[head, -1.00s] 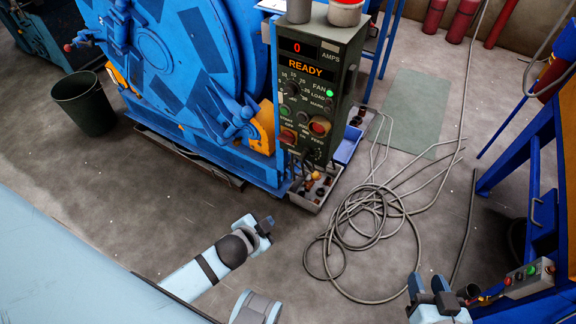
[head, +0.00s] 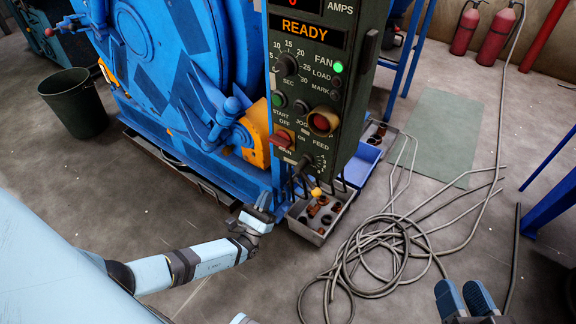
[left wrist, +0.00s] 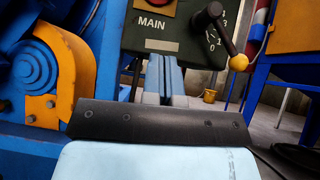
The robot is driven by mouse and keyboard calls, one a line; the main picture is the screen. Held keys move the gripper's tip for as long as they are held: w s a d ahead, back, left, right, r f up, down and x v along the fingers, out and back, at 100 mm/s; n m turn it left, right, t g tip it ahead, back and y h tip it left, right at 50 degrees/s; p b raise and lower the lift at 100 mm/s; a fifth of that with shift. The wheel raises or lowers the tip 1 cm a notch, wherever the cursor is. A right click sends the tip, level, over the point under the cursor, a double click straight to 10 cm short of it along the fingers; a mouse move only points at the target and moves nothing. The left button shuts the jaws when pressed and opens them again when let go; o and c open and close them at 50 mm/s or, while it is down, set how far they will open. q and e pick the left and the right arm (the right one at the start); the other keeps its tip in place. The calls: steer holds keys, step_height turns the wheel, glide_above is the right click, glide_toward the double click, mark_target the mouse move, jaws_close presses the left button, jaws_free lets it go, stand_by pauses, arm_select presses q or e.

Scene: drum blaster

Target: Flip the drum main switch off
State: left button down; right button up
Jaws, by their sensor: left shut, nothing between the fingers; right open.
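The drum main switch (head: 283,138) is a red switch low on the left of the dark green control panel (head: 349,60), near OFF and ON labels. I cannot make out its position. In the left wrist view, only the lower edge of the red switch (left wrist: 157,6) shows at the top, above the MAIN label (left wrist: 152,22). My left gripper (head: 262,205) is shut and empty, below the switch and apart from it. In the left wrist view its fingers (left wrist: 163,72) point up towards the panel's lower edge. My right gripper (head: 464,292) is open and empty at bottom right.
A lever with a yellow knob (left wrist: 238,62) sticks out right of the switch. The blue drum machine (head: 165,65) stands left of the panel. A parts tray (head: 321,215) lies below it, and loose cables (head: 375,250) cover the floor to the right.

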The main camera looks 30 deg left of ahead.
arm_select(q)
steer(key=shift+w+d+f+m+h, duration=0.1)
steer(key=shift+m+h, duration=0.4)
steer(key=shift+h, duration=0.1)
steer(key=shift+d+f+m+h, duration=0.1)
steer(key=shift+m+h, duration=0.4)
steer(key=shift+h, duration=0.1)
glide_toward(279, 142)
steer(key=w+d+r, duration=0.2)
steer(key=w, duration=0.3)
steer(key=shift+w+d+r, duration=0.1)
steer(key=shift+w+r, duration=0.05)
steer(key=shift+r, duration=0.3)
steer(key=shift+y, duration=0.3)
